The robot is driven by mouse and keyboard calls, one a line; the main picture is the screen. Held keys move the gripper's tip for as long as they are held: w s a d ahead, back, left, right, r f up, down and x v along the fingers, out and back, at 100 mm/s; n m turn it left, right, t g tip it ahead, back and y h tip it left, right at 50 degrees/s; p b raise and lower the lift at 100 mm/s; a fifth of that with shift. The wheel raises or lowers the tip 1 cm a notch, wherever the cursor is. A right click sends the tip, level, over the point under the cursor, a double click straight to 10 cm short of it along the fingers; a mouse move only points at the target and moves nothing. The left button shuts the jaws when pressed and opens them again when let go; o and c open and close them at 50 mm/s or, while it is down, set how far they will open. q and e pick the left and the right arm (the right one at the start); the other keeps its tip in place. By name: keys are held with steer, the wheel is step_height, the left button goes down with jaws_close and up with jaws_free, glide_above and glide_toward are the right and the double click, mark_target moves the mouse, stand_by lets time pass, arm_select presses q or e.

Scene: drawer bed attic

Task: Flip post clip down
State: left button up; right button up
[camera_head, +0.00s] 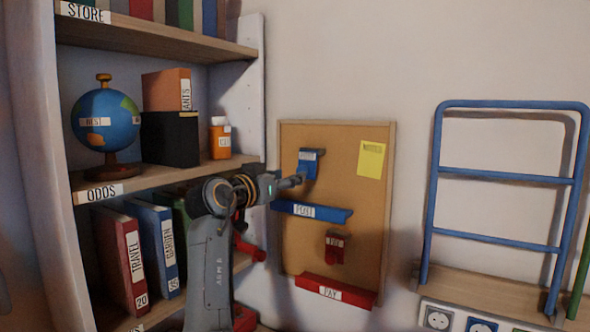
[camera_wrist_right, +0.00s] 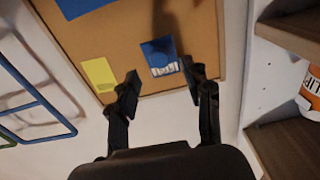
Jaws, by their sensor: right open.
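The blue post clip (camera_head: 308,165) is on the cork board (camera_head: 363,220), above a blue ledge (camera_head: 325,214) labelled POST. A small white label shows on the clip's top. In the right wrist view the clip (camera_wrist_right: 156,50) appears upside down, its label towards the gripper. My right gripper (camera_head: 298,181) reaches from the left to just beside the clip's lower left in the head view. In the wrist view the gripper (camera_wrist_right: 160,80) is open, with its fingers spread to either side of the clip's label edge. Contact cannot be told. My left gripper is not in view.
A red clip (camera_head: 335,247) and a red ledge (camera_head: 350,295) labelled PAY sit lower on the board. A yellow note (camera_head: 371,160) is at its upper right. A bookshelf (camera_head: 150,175) stands left, close to my arm. A blue rail frame (camera_head: 505,178) is right.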

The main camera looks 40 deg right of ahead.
mark_target(304, 164)
steer(key=x, duration=0.4)
steer(key=shift+d+p, duration=0.25)
steer(key=shift+p, duration=0.1)
steer(key=shift+c, duration=0.2)
jaws_close()
arm_select(q)
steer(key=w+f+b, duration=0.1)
steer(key=b, duration=0.1)
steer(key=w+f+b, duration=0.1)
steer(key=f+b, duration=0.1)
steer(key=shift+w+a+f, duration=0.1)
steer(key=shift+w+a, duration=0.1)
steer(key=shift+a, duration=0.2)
arm_select(e)
steer(key=shift+w+d+f+t+h, duration=0.1)
steer(key=shift+d+f+t+h, duration=0.25)
steer(key=shift+h, duration=0.65)
